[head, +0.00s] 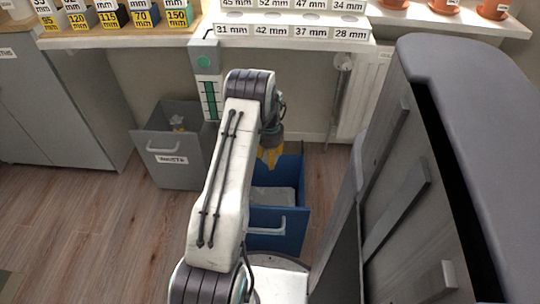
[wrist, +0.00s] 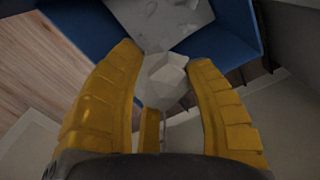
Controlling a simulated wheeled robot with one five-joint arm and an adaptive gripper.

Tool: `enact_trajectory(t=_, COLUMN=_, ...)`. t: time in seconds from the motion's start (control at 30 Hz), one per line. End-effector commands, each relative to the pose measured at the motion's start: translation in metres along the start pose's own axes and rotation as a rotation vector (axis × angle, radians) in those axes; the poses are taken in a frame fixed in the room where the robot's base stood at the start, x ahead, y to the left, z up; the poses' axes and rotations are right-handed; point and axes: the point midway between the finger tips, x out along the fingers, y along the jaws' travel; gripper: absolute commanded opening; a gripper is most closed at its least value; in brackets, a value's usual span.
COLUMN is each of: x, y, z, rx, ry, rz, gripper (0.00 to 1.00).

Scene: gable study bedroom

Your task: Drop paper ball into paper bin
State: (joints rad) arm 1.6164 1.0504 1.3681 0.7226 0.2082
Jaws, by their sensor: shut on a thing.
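My gripper (head: 271,157) has yellow fingers and points down over the blue bin (head: 290,240). In the wrist view my gripper (wrist: 166,62) is shut on a pale, faceted paper ball (wrist: 165,84), held between the fingers. The ball is hidden in the head view. The blue bin (wrist: 222,48) shows beyond the fingertips in the wrist view, with pale paper (wrist: 155,18) lying inside. The paper (head: 273,199) also shows in the bin in the head view. I cannot tell exactly how high the ball is above the bin.
A grey bin (head: 182,152) with a waste label and crumpled paper inside stands to the left. A grey cabinet (head: 440,170) stands close on the right. A shelf (head: 290,43) with labelled boxes runs behind. Wooden floor (head: 90,230) is clear at the left.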

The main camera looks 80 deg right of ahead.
Motion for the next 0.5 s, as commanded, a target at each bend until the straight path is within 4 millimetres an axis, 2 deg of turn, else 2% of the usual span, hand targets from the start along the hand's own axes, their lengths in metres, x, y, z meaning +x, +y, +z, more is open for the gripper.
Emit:
enact_trajectory(t=0.3, x=0.033, y=0.0, z=0.0, rx=0.0, ry=-0.001, rz=0.0, gripper=0.32)
enact_trajectory(t=0.5, x=0.043, y=0.0, z=0.0, rx=0.0, ry=0.0, rz=0.0, gripper=0.32)
